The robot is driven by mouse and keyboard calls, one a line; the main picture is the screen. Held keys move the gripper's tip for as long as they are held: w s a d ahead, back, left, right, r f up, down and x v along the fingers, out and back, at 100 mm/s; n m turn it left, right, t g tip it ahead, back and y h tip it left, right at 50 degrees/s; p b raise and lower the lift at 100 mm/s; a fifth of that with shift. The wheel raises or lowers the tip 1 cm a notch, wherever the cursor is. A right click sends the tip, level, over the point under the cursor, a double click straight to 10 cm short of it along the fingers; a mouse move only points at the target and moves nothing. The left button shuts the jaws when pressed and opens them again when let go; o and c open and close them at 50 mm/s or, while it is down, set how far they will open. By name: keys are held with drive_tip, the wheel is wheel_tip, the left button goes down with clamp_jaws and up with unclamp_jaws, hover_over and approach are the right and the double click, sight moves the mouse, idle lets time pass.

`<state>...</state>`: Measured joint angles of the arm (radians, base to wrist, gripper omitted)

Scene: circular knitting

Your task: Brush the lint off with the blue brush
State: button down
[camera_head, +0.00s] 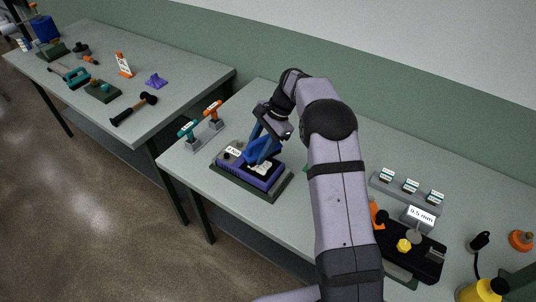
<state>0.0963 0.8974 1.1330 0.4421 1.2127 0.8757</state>
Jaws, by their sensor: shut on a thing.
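My gripper (281,127) is shut on the blue brush (262,146), at the left part of the near bench. The brush points down and sits over a purple device (237,168) with a white label, which rests on a dark green base (279,191). The brush's lower end is at or just above the device's top; I cannot tell if it touches. A pale patch (262,167) with dark marks shows on the device under the brush. Lint cannot be made out at this size.
Two handled tools, teal (186,131) and orange (213,107), stand in grey holders behind the device. On the right are a grey rack (404,195), a "0.5 mm" sign (421,215), a black tray (432,264) and a yellow bottle (483,291). My arm crosses the bench's middle.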

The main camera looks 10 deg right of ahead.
sight(250, 143)
drive_tip(key=w+a+m, duration=0.1)
drive_tip(key=m, duration=0.1)
drive_tip(key=w+a+r+m+t, duration=0.1)
drive_tip(key=m, duration=0.1)
drive_tip(key=shift+m+t, duration=0.3)
drive_tip(key=shift+w+r+g+p, duration=0.1)
drive_tip(key=shift+r+g+p, duration=0.25)
drive_tip(key=shift+p, duration=2)
drive_tip(key=shift+f+b, duration=1.55)
drive_tip(key=shift+f, duration=1.2)
drive_tip(key=shift+f, duration=0.6)
drive_tip(key=shift+s+d+r, duration=0.15)
drive_tip(key=shift+s+d, duration=0.8)
drive_tip(key=shift+s, duration=0.05)
